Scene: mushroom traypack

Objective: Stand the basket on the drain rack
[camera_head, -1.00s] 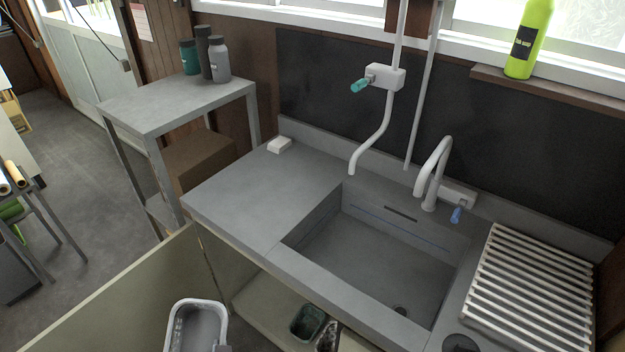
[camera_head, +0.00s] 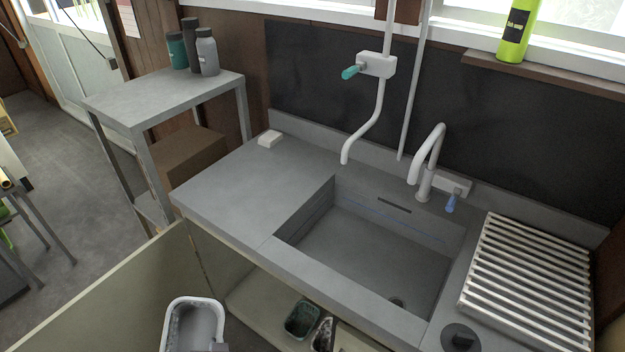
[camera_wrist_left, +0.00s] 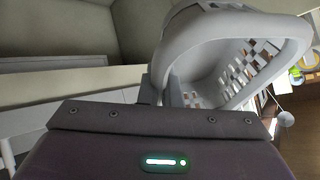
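The basket (camera_head: 178,324) is light grey with a rounded rim and shows at the bottom of the head view, in front of the sink unit. In the left wrist view the basket (camera_wrist_left: 188,50) is close up, with a perforated wall, and seems tilted. My left gripper (camera_head: 220,347) is at the basket's near edge, barely in frame. Its fingers (camera_wrist_left: 160,90) are at the rim in the wrist view and appear shut on it. The drain rack (camera_head: 528,284), with white slats, lies on the counter right of the sink, empty. My right gripper is not in view.
The sink (camera_head: 365,250) is empty, with a tap (camera_head: 428,165) behind it. A dark round knobbed piece (camera_head: 460,337) lies beside the rack's front left corner. Bins (camera_head: 303,318) stand on the shelf below. The left counter (camera_head: 255,195) is mostly clear.

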